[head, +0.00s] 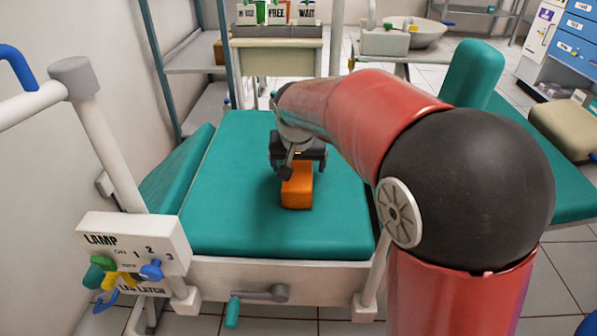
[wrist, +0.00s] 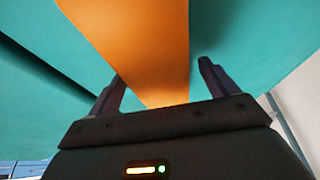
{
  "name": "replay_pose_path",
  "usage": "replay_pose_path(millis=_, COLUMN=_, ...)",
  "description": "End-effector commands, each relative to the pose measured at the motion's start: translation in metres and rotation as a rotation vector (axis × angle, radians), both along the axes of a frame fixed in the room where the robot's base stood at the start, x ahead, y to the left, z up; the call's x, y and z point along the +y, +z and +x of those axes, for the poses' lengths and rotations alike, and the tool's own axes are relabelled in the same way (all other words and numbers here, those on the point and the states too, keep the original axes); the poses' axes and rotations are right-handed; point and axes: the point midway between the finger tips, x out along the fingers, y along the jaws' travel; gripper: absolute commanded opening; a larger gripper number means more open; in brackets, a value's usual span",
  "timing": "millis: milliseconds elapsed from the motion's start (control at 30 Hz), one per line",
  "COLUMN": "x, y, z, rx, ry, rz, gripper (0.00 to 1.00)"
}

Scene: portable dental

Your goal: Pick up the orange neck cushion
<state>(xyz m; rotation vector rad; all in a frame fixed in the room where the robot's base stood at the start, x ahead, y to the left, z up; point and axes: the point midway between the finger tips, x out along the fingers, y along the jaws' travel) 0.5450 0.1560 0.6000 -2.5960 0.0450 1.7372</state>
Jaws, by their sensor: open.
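The orange neck cushion (head: 297,187) is a small block lying on the teal padded seat (head: 240,215) of the dental chair. It fills the upper middle of the wrist view (wrist: 145,45). My gripper (head: 290,172) is above the cushion's far end in the head view. In the wrist view my gripper (wrist: 160,85) is open, with one dark finger on each side of the cushion's narrow visible end. The cushion lies between the fingers in the picture; I cannot tell whether either finger touches it. My gripper hides the cushion's far end in the head view.
A lamp control box (head: 132,243) with coloured knobs and a white post stand at the front left. A teal side pad (head: 180,165) slopes along the left. A second teal cushion (head: 472,72) stands at the right. The seat around the orange cushion is clear.

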Motion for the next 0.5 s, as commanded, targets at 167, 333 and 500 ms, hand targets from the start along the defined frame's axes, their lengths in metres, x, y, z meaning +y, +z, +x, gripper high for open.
replay_pose_path(millis=167, x=-0.0001, y=-0.0011, z=0.0009, rx=-0.001, ry=-0.001, rz=0.001, gripper=0.85)
replay_pose_path(millis=333, x=-0.0001, y=-0.001, z=0.0007, rx=-0.001, ry=-0.001, rz=0.001, gripper=0.71)
replay_pose_path(millis=500, x=0.0, y=-0.0008, z=0.0008, rx=-0.001, ry=-0.001, rz=0.001, gripper=0.49)
